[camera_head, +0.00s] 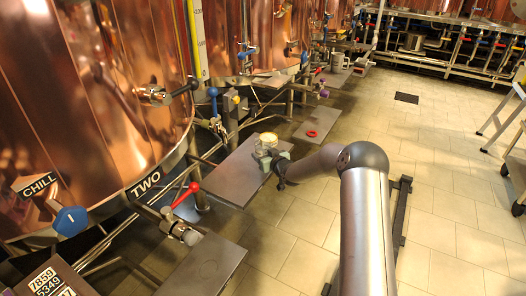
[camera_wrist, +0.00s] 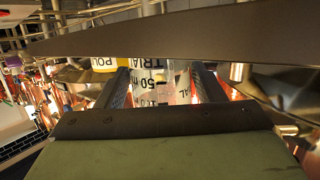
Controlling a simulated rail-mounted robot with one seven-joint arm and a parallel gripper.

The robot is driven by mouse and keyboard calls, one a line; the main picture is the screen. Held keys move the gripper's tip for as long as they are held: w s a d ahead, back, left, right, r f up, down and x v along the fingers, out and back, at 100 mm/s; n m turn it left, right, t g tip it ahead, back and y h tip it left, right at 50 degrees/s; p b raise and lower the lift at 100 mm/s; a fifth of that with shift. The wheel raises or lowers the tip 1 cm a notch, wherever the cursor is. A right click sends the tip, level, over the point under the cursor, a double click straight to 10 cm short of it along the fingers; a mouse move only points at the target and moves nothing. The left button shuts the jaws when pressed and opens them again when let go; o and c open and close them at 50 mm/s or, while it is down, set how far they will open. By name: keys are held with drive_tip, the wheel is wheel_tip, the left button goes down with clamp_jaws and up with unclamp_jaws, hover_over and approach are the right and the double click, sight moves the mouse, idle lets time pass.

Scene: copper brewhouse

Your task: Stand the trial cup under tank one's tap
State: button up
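The trial cup (camera_head: 267,139) is a small pale cup with yellowish contents showing at its top. In the head view it is at the right edge of a dark metal shelf (camera_head: 232,178), right at my gripper (camera_head: 274,153). I cannot tell whether it rests on the shelf or is held just above it. In the wrist view the cup (camera_wrist: 155,82) shows black letters "TRIAL" and a "50" mark between my two dark fingers (camera_wrist: 162,88). The fingers flank it closely, but whether they press on it is unclear. Tank one's tap is not identifiable by a label.
A red ring (camera_head: 311,133) lies on a farther shelf (camera_head: 320,122). A front shelf (camera_head: 203,270) is bare. Tiled floor (camera_head: 450,200) at right is mostly open.

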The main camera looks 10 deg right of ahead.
drive_tip(key=c, duration=0.4)
drive_tip(key=shift+r, duration=0.2)
drive_tip(key=shift+r, duration=0.55)
drive_tip(key=shift+s+f+p+v, duration=0.15)
drive_tip(key=shift+f+v, duration=0.35)
drive_tip(key=shift+v, duration=1.6)
drive_tip(key=shift+s+f+p+v, duration=0.15)
drive_tip(key=shift+f+v, duration=0.35)
drive_tip(key=shift+v, duration=1.6)
drive_tip(key=shift+s+f+p+v, duration=0.15)
drive_tip(key=shift+f+v, duration=0.35)
drive_tip(key=shift+v, duration=1.65)
drive_tip(key=shift+w+d, duration=0.15)
